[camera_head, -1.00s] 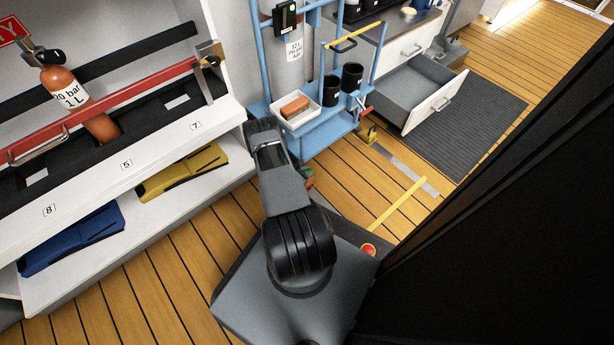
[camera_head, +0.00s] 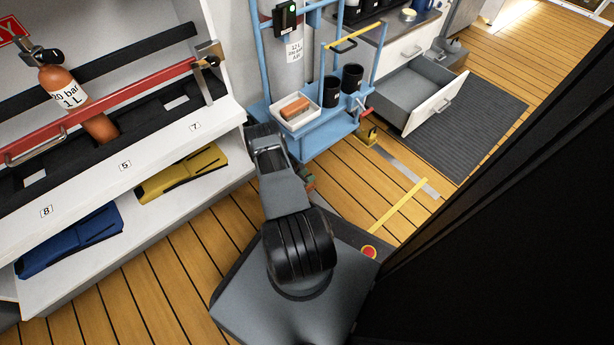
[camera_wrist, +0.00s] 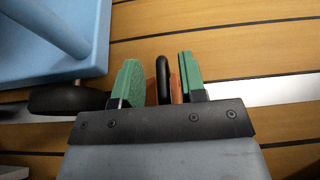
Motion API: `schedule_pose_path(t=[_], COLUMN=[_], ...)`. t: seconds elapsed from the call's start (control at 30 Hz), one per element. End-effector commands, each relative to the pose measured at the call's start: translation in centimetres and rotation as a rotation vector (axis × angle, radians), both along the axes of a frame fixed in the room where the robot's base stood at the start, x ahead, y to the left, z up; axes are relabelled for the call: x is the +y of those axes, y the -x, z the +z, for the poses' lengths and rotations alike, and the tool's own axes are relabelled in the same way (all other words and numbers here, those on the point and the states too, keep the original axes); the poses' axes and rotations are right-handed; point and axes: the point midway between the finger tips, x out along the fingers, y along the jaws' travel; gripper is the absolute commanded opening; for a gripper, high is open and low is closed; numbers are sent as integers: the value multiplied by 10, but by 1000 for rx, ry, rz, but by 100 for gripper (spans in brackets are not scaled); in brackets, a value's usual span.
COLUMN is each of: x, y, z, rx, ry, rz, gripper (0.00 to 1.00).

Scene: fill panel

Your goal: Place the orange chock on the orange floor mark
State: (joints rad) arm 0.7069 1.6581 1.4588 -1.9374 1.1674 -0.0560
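The orange chock (camera_wrist: 177,88) shows in the wrist view between the green fingers of my gripper (camera_wrist: 162,85). A black loop handle (camera_wrist: 162,75) stands up in front of it. In the head view my gripper (camera_head: 307,179) is low beside the blue trolley, largely behind my arm. I cannot see an orange floor mark in either view.
The blue trolley (camera_head: 325,138) stands just beyond my gripper; a black wheel (camera_wrist: 65,99) is to its left in the wrist view. A yellow line (camera_head: 400,205) and grey strip (camera_head: 405,170) cross the floor. An open drawer (camera_head: 425,95) juts out.

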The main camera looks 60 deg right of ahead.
Motion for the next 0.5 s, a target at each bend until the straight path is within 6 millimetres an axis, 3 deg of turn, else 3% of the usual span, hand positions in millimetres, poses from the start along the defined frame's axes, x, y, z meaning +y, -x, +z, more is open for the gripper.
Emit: schedule_pose_path(t=[0.17,0.5], x=[13,69], y=[-6,-25], z=[10,35], rx=[1,0], ry=[0,0], rz=[6,5], gripper=[38,38])
